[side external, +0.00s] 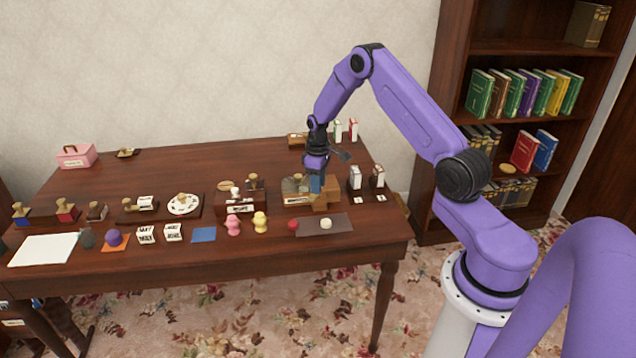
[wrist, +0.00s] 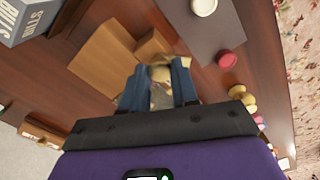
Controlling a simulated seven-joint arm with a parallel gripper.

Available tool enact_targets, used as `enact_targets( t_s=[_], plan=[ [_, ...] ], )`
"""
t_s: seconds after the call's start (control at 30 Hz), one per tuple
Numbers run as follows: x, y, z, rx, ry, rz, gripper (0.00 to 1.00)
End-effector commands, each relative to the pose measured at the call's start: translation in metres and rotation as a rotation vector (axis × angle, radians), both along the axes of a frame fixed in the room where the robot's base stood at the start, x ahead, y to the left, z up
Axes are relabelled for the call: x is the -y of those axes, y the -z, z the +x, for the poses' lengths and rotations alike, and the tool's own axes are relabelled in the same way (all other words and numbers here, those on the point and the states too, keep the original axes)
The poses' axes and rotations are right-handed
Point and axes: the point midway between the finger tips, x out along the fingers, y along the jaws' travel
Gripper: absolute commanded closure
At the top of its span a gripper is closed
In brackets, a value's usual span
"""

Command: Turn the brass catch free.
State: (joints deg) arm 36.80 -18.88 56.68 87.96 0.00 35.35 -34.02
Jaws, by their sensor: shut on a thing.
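My gripper (side external: 316,184) is low over a small wooden box (side external: 298,201) near the right end of the table. In the wrist view its two blue fingers (wrist: 158,84) are closed around a small brass-coloured piece (wrist: 159,73), which I take to be the brass catch. The fingers partly cover this piece, so its turned position cannot be told. A plain wooden block (wrist: 100,62) and a smaller wooden piece (wrist: 152,45) lie just beyond the fingertips. In the side view the fingers hide the catch.
A dark mat (side external: 340,224) holds a red disc (side external: 293,224) and a cream disc (side external: 326,224). Pink (side external: 233,226) and yellow (side external: 260,222) figures stand to the left. White-faced boxes (side external: 355,178) stand close on the right. The table's back middle is mostly clear.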

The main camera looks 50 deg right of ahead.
Motion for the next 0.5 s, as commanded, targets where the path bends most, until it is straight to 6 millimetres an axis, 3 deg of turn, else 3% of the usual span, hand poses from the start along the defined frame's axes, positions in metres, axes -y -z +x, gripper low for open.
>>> enact_targets(
  t_s=[0.5],
  plan=[
    [-0.0004,-0.0007,0.0001,-0.001,-0.479,0.001,1.00]
  ],
)
